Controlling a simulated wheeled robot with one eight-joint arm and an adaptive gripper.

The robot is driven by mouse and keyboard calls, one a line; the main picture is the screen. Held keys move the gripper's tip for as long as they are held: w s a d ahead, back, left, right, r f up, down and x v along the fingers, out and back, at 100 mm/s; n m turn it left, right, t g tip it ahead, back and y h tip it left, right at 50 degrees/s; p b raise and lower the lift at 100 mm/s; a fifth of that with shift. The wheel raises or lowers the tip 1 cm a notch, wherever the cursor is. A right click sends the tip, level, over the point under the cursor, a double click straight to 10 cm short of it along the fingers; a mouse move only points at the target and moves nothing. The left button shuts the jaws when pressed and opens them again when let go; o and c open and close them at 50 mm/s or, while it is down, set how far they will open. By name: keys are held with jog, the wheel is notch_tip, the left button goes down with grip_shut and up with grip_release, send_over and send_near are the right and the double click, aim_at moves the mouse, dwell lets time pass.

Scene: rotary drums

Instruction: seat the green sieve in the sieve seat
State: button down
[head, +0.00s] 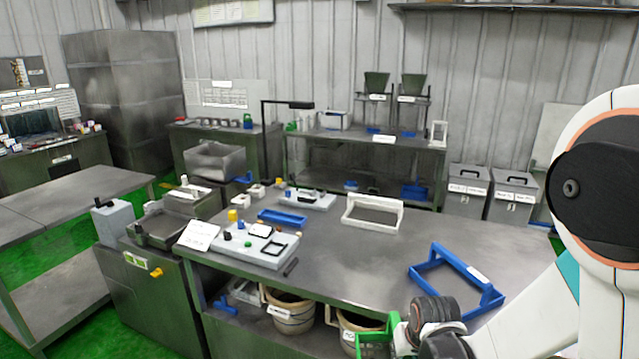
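The green sieve (374,344) is a green frame at the bottom of the head view, in front of the bench's near edge and cut off by the picture edge. My gripper (398,333) is at the sieve's right side and appears shut on its rim; the fingertips are mostly hidden. A blue open frame (492,297) with a white label stands on the bench at right, beyond my gripper. A white rectangular frame (398,214) lies farther back on the bench. I cannot tell for sure which is the sieve seat.
The grey bench top (345,262) is clear between the blue frame and the pale panel (265,248) with small parts at left. A white sign (198,235) stands at its left edge. Labelled buckets (288,312) stand under the bench. Grey bins (512,190) stand behind.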

jog(key=shift+w+f+b, duration=0.1)
jog(key=shift+f+b, duration=1.4)
jog(key=shift+f, duration=0.4)
jog(key=shift+r, duration=0.1)
